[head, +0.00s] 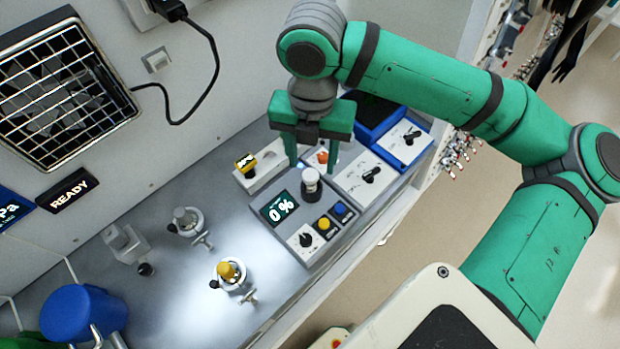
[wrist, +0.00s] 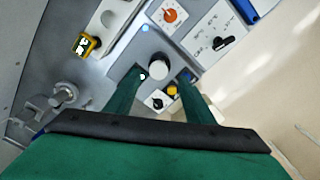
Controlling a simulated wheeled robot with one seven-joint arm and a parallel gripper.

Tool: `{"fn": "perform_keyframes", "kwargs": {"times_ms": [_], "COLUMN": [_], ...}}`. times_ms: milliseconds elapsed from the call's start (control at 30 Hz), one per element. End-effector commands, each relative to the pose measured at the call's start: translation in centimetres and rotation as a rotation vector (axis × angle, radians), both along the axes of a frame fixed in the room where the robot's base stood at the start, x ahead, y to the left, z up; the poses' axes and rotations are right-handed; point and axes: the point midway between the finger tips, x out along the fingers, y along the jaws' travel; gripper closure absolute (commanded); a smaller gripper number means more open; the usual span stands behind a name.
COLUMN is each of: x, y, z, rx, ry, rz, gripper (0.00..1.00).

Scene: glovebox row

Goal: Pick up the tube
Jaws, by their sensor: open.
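The tube (head: 311,181) appears to be the small upright piece with a pale cap and dark collar, standing on the grey device with the 0 % display. In the wrist view its round white cap (wrist: 158,67) shows near the fingertips, and its lower part is hidden. My gripper (head: 312,166) is open, pointing down just above and behind the tube in the head view. In the wrist view my gripper (wrist: 160,77) has one green finger on each side of the cap's line, with nothing held. I cannot tell whether a finger touches it.
The grey device (head: 263,192) carries a display (head: 279,209), a yellow button (head: 323,223), a blue button (head: 340,209) and knobs. Clamped valves (head: 187,221) and a yellow-topped fitting (head: 228,271) stand left. A blue container (head: 80,312) is at lower left. Bare bench lies between.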

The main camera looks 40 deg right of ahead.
Motion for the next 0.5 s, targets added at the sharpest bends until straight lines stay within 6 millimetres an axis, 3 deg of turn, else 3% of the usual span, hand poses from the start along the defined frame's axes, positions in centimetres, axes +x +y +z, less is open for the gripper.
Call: {"fn": "perform_keyframes", "kwargs": {"times_ms": [267,500], "x": [0.1,0.1], "y": [0.1,0.0], "z": [-2.1,-5.3], "rx": [0.001,0.001], "ry": [-0.001,0.001], "rz": [0.002,-0.003], "gripper": [0.51,0.51]}}
